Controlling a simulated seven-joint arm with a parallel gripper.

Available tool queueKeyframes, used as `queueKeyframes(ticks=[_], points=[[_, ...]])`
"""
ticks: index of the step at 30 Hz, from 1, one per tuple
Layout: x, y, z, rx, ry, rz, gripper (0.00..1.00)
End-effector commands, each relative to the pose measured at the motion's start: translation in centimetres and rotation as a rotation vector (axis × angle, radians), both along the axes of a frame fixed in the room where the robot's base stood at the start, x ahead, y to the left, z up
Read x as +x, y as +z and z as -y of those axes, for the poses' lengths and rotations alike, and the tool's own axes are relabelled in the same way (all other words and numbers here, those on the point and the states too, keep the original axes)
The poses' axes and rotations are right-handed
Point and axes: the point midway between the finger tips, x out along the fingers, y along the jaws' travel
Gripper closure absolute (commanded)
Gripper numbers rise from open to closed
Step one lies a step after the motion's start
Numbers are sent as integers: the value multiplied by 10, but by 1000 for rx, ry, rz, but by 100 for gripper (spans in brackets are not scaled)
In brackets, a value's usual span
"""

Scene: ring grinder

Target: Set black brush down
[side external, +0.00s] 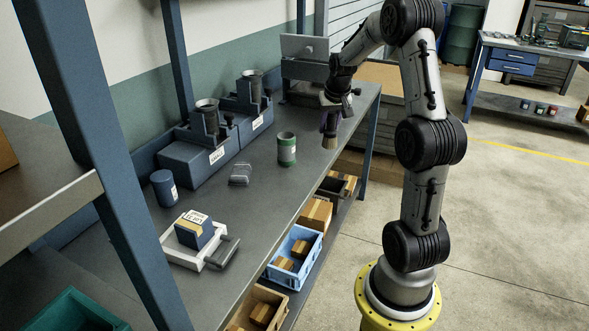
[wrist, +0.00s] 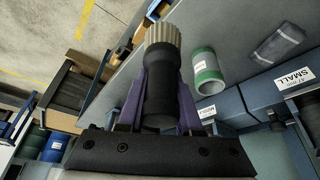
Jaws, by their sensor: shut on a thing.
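The black brush (wrist: 160,85) with pale tan bristles is held between the purple fingers of my gripper (wrist: 160,95) in the wrist view. In the side view the brush (side external: 329,141) hangs with its bristles down near the far right edge of the grey workbench (side external: 262,178). My gripper (side external: 331,118) is shut on its handle. From the side view I cannot tell whether the bristles touch the bench top.
A green can (side external: 286,149) stands left of the brush. Two blue grinder units (side external: 198,155) line the back. Bench room near the front edge is clear.

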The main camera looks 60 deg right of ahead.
Motion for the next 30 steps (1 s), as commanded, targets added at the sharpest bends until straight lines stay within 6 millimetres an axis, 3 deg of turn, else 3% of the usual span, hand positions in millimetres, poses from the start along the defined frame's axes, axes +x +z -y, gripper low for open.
queueKeyframes(ticks=[9, 15, 21, 30], points=[[-11, 5, -125, -3, 221, 2, 100], [-18, 10, -176, -4, 319, 3, 100], [-11, 19, -192, 0, 369, 0, 100], [37, -7, -161, 3, 370, -3, 100]])
